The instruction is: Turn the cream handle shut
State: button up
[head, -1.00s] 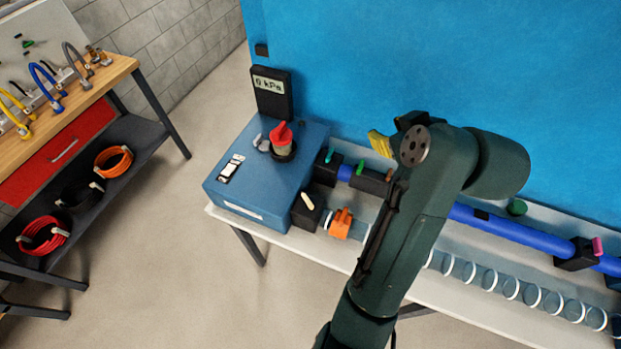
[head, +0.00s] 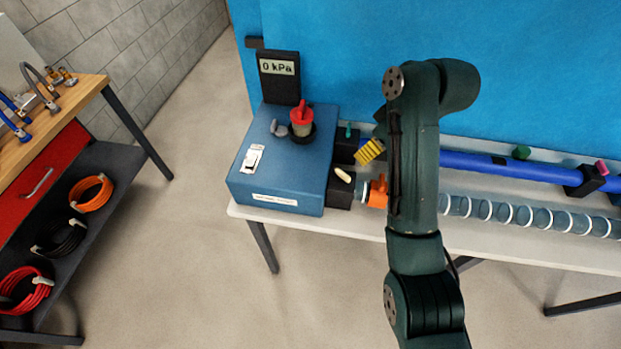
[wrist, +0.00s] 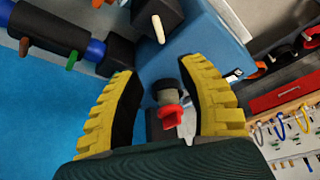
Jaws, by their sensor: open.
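The cream handle (head: 343,174) is a short lever on a black valve block (head: 339,193) at the right side of the blue box. In the wrist view the cream handle (wrist: 158,28) shows at the top, beyond my finger tips and apart from them. My gripper (head: 369,151) has yellow ribbed fingers and is just above and right of the handle in the head view. In the wrist view my gripper (wrist: 165,75) is open with nothing held between its fingers.
The blue box (head: 275,165) carries a red-topped knob (head: 302,115), a grey lever and a white switch. A gauge (head: 279,75) behind reads 0 kPa. A teal handle (head: 348,131), an orange clamp (head: 377,191), a blue pipe (head: 500,168) and a clear ribbed duct (head: 490,210) are nearby.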

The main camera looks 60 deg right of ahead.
aim_at(343, 173)
jog(key=b+x, duration=0.3)
jog(key=x, duration=1.3)
jog(key=shift+f, duration=0.15)
jog(key=shift+o, duration=0.2)
grip_shut()
